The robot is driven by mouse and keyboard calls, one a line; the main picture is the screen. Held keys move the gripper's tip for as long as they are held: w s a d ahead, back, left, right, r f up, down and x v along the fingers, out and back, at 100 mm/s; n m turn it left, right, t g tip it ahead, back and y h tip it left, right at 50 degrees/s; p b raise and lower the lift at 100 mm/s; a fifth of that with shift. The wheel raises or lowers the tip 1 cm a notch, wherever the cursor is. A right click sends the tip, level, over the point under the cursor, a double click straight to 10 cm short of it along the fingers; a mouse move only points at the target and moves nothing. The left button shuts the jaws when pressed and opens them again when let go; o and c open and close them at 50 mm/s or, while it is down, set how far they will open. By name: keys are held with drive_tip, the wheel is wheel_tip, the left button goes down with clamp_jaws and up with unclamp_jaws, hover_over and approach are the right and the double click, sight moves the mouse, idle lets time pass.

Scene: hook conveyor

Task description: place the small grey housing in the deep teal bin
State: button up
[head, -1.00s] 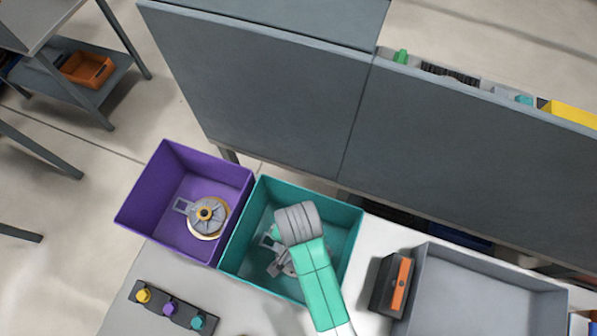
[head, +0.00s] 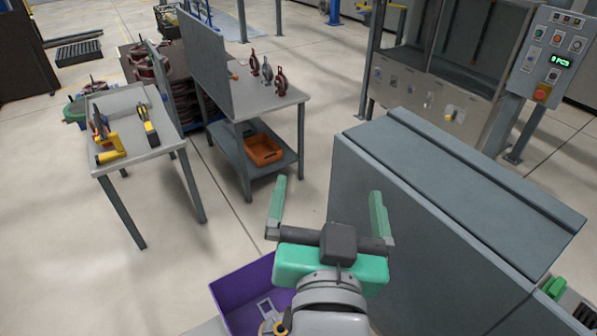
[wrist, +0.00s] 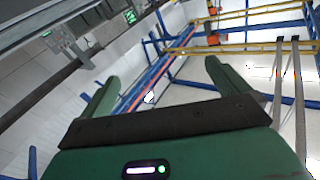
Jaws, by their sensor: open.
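My gripper (head: 328,208) is raised, with its two green fingers wide apart and pointing up and away in the head view. Nothing is between the fingers. The wrist view also shows my gripper (wrist: 157,75) open and empty, facing the distant hall. The deep teal bin is not visible in either view now. I cannot see the small grey housing in either current view.
A purple bin (head: 232,288) is below my gripper, partly hidden by my arm, with a grey and gold part (head: 268,325) inside. A tall grey panel (head: 420,240) stands close on the right. Workbenches (head: 125,125) stand on the open floor at left.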

drive_tip(key=s+a+r+n+t, duration=0.1)
drive_tip(key=s+a+r+t, duration=0.1)
drive_tip(key=r, duration=0.6)
drive_tip(key=s+a+r+n+t+y, duration=0.1)
drive_tip(key=s+a+r+n+t, duration=0.1)
drive_tip(key=s+r+t, duration=0.2)
wheel_tip(320, 180, up, 4)
drive_tip(key=s, duration=0.3)
wheel_tip(320, 180, up, 11)
drive_tip(key=p, duration=1)
drive_tip(key=shift+y+p, duration=0.3)
drive_tip(key=shift+y, duration=0.1)
drive_tip(key=shift+w+f, duration=0.1)
